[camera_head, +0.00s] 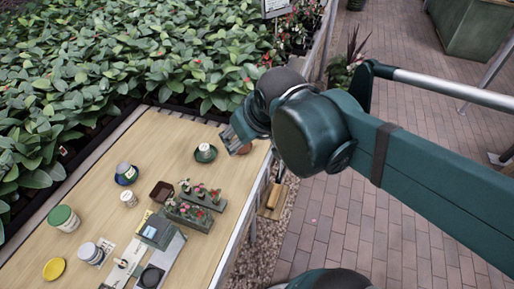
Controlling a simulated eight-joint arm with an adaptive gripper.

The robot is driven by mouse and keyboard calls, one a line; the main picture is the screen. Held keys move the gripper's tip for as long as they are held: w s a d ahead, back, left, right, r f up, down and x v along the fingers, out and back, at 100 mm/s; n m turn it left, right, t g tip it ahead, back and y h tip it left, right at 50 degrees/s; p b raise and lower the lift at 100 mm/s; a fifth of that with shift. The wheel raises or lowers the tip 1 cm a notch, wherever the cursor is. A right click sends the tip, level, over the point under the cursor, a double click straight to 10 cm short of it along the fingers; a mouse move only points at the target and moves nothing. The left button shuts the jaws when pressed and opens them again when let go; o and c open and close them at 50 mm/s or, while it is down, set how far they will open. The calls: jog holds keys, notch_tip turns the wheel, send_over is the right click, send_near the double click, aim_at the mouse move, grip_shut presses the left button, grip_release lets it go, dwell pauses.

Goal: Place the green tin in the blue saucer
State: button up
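A tin with a green lid and pale body (64,217) stands upright at the left of the wooden table. The blue saucer (121,183) lies farther back, with a small pale tin with a grey top (124,169) in it. My gripper (230,139) is over the table's far right corner, well apart from both the green-lidded tin and the blue saucer. Its fingers are small and seen from behind the arm, so their opening does not show clearly.
A green saucer (212,157) holding a white item is left of my gripper. A reddish-brown round thing (245,149) is beside it. Flower planters (187,216), a brown pot (161,191), a grey-topped tin (91,254) and a yellow saucer (54,268) stand on the table (175,130).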

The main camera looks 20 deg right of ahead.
jog(key=shift+m+t, duration=0.4)
jog(key=shift+m, duration=0.5)
jog(key=shift+s+d+f, duration=0.3)
jog(key=shift+s+d, duration=0.05)
jog(key=shift+s, duration=0.3)
jog(key=shift+s+d+f, duration=0.3)
jog(key=shift+s+f, duration=0.05)
jog(key=shift+s, duration=0.3)
jog(key=shift+s+d+f, duration=0.3)
jog(key=shift+s+d, duration=0.05)
jog(key=shift+s, duration=0.3)
jog(key=shift+o, duration=0.4)
jog(key=w+a+r+g, duration=0.1)
jog(key=w+a, duration=0.3)
jog(key=w, duration=0.4)
jog(key=w+a+r+g, duration=0.1)
jog(key=w+a+r, duration=0.1)
jog(key=w+a, duration=0.35)
jog(key=m+g+h, duration=0.2)
jog(key=h, duration=0.3)
send_over(120, 169)
jog(key=a, duration=0.1)
jog(key=f, duration=1.9)
jog(key=s+f, duration=0.1)
jog(key=f, duration=0.8)
jog(key=shift+f, duration=0.4)
jog(key=shift+a+f+m, duration=0.3)
jog(key=shift+a+f, duration=0.1)
jog(key=shift+f, duration=0.1)
